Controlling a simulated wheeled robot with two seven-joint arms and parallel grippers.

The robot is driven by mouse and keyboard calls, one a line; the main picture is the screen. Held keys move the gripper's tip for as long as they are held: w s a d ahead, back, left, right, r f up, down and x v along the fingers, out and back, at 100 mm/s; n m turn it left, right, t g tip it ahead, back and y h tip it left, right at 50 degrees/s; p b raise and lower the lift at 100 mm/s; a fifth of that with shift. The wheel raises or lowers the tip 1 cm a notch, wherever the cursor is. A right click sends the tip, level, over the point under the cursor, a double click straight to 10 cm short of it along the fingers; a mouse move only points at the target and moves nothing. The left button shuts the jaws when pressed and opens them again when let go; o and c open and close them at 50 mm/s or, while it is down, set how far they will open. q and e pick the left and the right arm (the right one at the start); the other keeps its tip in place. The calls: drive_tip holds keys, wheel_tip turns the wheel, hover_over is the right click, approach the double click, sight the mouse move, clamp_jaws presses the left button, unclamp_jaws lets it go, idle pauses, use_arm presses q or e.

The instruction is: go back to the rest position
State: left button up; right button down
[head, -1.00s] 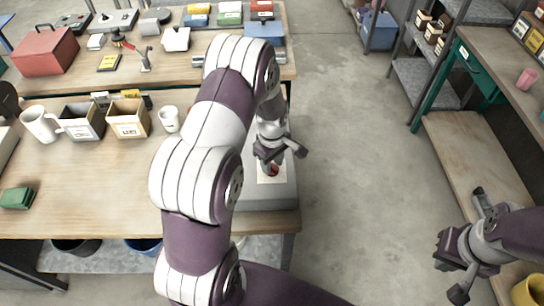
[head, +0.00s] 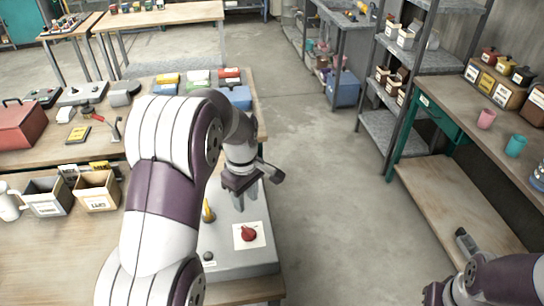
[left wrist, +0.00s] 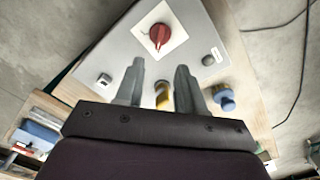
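My left gripper (head: 244,198) hangs over the far part of a grey control box (head: 225,262). Its two fingers stand apart and empty in the left wrist view (left wrist: 160,82), with a yellow part visible between them. The red knob (head: 248,233) on a white plate is clear of the gripper, on the nearer side in the head view; it also shows in the left wrist view (left wrist: 158,36).
A yellow lever (head: 208,211) and a black button (head: 208,256) are on the control box. Open bins (head: 97,192) stand on the left bench. A wooden workbench (head: 455,195) and grey shelves (head: 392,130) are at the right. The floor (head: 325,220) between is clear.

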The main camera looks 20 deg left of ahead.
use_arm(q)
drive_tip(key=s+d+f+m+t, duration=0.1)
drive_tip(key=s+d+m, duration=0.7)
drive_tip(key=s+m, duration=0.5)
drive_tip(key=shift+s+d+m+b, duration=0.15)
drive_tip(key=shift+s+m+b, duration=0.2)
drive_tip(key=shift+m, duration=0.45)
